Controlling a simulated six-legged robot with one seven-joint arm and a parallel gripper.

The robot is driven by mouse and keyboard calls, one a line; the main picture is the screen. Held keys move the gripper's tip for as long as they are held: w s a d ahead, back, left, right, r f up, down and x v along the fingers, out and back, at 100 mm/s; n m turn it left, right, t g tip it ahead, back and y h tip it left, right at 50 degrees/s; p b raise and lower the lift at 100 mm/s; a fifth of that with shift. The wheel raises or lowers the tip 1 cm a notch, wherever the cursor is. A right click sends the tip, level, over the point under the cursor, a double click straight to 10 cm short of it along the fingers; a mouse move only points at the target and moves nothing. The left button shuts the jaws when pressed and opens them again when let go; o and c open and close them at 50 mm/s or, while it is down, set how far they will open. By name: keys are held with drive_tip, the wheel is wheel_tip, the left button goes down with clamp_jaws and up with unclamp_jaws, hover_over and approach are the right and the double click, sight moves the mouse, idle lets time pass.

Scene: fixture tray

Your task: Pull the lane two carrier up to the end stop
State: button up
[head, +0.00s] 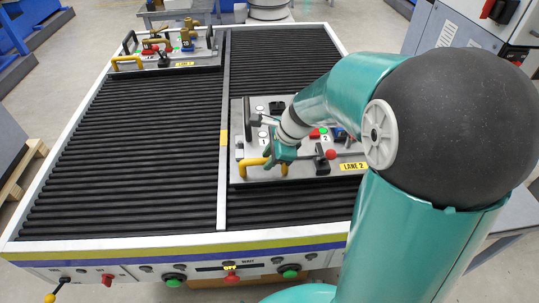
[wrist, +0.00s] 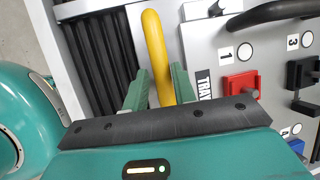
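The lane two carrier (head: 241,174) is a grey plate on the right-hand roller lane, about midway along it, with a yellow LANE 2 label (head: 353,166). Its yellow handle (head: 252,162) is on the near left edge; it also shows in the wrist view (wrist: 155,45). My gripper (head: 279,156) is down at the handle, with one green finger on each side of the bar in the wrist view (wrist: 160,85). The fingers are very close to the bar; whether they press on it cannot be told. I cannot clearly make out an end stop.
Another carrier (head: 185,64) with a yellow handle sits at the far end of the left lane. A grey divider (head: 224,190) separates the lanes. Rollers between the lane two carrier and the near rail (head: 180,246) are clear. A machine cabinet (head: 470,35) stands at the right.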

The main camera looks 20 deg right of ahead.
drive_tip(key=shift+o, duration=1)
drive_tip(key=v, duration=1.3)
drive_tip(key=shift+d+r, duration=0.15)
drive_tip(key=shift+r, duration=0.2)
